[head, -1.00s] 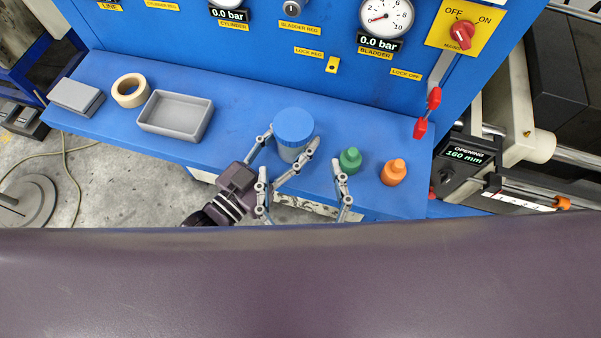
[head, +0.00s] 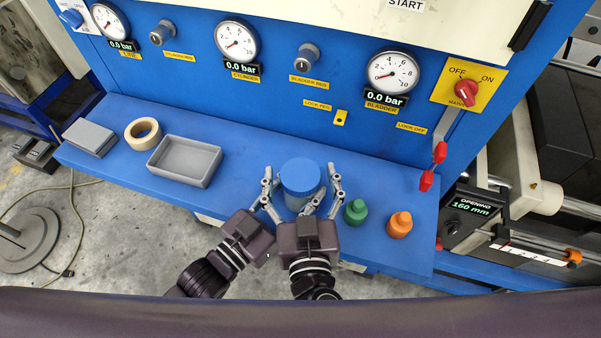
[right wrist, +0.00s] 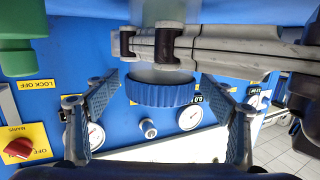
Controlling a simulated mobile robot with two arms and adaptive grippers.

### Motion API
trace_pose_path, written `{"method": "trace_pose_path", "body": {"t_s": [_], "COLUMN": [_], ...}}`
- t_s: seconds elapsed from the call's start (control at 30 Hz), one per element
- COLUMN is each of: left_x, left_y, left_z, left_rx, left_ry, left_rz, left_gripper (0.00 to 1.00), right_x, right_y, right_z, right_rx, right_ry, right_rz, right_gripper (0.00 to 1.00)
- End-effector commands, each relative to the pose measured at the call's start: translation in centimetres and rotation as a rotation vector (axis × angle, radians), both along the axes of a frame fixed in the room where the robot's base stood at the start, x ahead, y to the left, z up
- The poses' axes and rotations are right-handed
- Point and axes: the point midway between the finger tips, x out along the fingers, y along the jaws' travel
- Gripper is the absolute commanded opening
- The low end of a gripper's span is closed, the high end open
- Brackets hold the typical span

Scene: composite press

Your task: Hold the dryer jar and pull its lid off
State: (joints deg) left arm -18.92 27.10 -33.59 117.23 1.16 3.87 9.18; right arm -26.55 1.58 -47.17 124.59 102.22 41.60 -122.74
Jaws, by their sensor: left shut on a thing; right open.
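The dryer jar (head: 300,202) stands upright on the blue shelf, with a blue lid (head: 300,174) on it. My left gripper (head: 288,198) is shut on the jar body below the lid. Its grey fingers cross the jar in the right wrist view (right wrist: 165,46). My right gripper (head: 304,182) is open, with its fingers on either side of the lid. In the right wrist view the ribbed lid (right wrist: 160,93) sits between the two spread fingers, with a gap on each side. Much of the jar body is hidden by the fingers.
A green bottle (head: 355,212) and an orange bottle (head: 399,225) stand close on the right. A grey tray (head: 186,182), a tape roll (head: 143,132) and a grey block (head: 89,138) lie to the left. The gauge panel (head: 300,100) rises behind the shelf.

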Motion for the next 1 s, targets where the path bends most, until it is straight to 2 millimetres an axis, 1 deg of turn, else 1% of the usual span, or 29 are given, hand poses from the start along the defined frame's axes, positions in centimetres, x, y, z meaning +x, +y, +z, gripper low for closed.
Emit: {"method": "trace_pose_path", "body": {"t_s": [0.23,0.27,0.7,0.73,1.0], "left_x": [0.02,0.02,0.02,0.02,0.02], "left_y": [-0.01,-0.01,-0.01,-0.01,-0.01], "left_z": [0.11,0.11,0.1,0.1,0.11], "left_rx": [-0.002,-0.002,-0.001,-0.001,-0.001], "left_ry": [-0.002,-0.002,-0.002,-0.002,-0.002], "left_rz": [0.0,0.0,0.0,0.0,0.0], "left_gripper": [0.03,0.03,0.03,0.03,0.03], "right_x": [0.07,0.07,0.04,0.04,0.05], "right_y": [0.02,0.02,0.0,0.0,0.0], "right_z": [0.0,0.0,0.0,0.0,0.0], "right_rx": [0.0,0.0,0.001,0.001,0.001], "right_ry": [0.0,0.0,0.0,0.0,0.0], "right_rz": [0.0,0.0,0.0,0.0,0.0], "right_gripper": [0.76,0.74,0.26,0.23,0.23]}}
